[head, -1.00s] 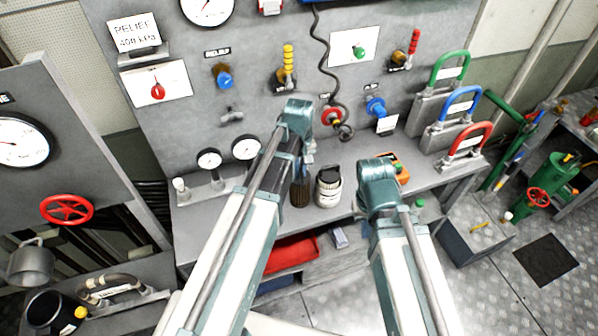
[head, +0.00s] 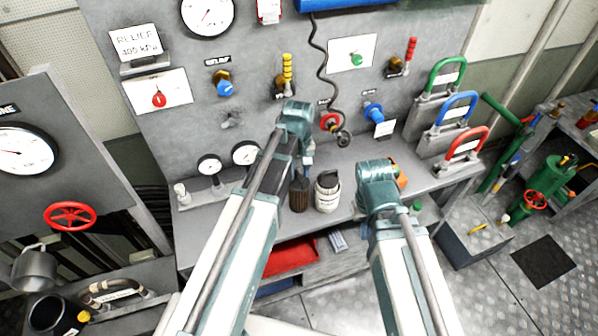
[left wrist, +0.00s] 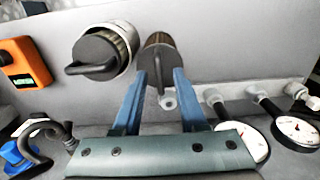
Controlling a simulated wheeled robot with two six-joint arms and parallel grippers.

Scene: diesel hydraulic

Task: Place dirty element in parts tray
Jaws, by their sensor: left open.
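A dark brown ribbed cylinder, apparently the dirty element (head: 299,196), stands on the bench next to a white canister with a black lid (head: 327,193). In the left wrist view the element (left wrist: 160,45) has a dark cap with a handle, and the canister (left wrist: 123,36) is beside it. My left gripper (left wrist: 161,76) is open, its blue fingers pointing at the element with the handle end between their tips; contact is unclear. In the head view my left gripper (head: 305,165) is just above the element. My right gripper (head: 378,185) is over the bench, its fingers hidden. A red tray (head: 290,257), possibly the parts tray, lies on the lower shelf.
Two small gauges (head: 246,153) stand left of the element. An orange device (head: 398,176) is partly behind my right wrist. Green, blue and red handles (head: 466,144) stand at the right of the bench. A coiled black hose (head: 325,75) hangs from the panel.

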